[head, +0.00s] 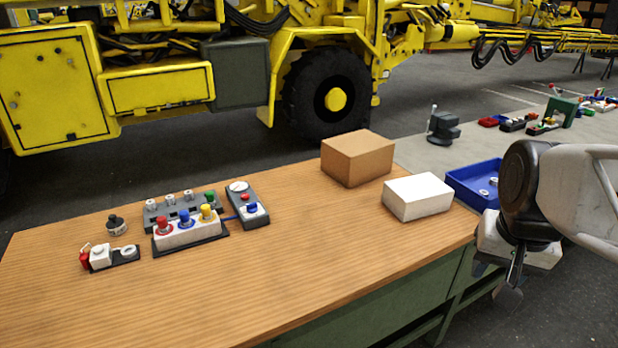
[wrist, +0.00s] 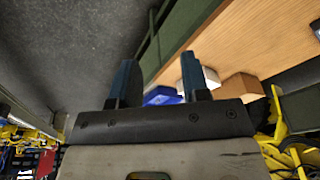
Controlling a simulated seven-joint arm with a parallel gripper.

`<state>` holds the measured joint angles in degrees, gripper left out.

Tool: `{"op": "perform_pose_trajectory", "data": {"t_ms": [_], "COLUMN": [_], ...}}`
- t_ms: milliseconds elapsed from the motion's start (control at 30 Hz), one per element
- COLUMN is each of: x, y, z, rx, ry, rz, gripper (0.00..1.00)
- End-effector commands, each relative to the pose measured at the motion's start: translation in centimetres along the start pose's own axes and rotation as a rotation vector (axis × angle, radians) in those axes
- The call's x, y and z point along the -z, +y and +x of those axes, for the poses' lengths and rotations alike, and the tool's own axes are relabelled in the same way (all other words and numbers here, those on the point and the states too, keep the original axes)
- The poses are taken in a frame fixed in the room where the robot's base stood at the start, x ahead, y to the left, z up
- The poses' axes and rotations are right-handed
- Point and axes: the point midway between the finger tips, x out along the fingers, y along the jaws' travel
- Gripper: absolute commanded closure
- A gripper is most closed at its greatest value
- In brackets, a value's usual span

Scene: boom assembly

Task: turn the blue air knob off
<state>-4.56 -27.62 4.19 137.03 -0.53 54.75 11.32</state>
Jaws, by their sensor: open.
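Two blue knobs show in the head view. One blue knob (head: 252,208) sits low on a small grey panel (head: 262,219) with a round white gauge (head: 238,187) and a red button. The other blue knob (head: 184,216) stands between a red knob (head: 163,225) and a yellow knob (head: 206,212) on a white block. I cannot tell which is the air knob, or how either is turned. My gripper (head: 514,272) hangs off the table's right front edge, far from both. In the wrist view my gripper (wrist: 159,72) is open and empty.
A brown box (head: 357,158) and a white box (head: 417,197) stand on the wooden table (head: 310,240) between the panels and my arm. A blue bin (head: 460,182) lies beyond the white box. The front middle of the table is clear.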

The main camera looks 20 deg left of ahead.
Motion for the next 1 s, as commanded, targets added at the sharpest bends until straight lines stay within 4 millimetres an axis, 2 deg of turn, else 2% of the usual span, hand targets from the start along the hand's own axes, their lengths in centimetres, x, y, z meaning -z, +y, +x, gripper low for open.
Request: {"op": "perform_pose_trajectory", "data": {"t_ms": [100, 533, 1000], "x": [2.8, 11.7, 20.0], "y": [-1.8, -9.0, -18.9], "z": [-0.1, 0.3, 2.9], "rx": [0.004, 0.010, 0.005], "ry": [-0.011, -0.047, -0.086], "rz": [0.025, 0.133, 0.249], "gripper": [0.57, 0.57, 0.57]}}
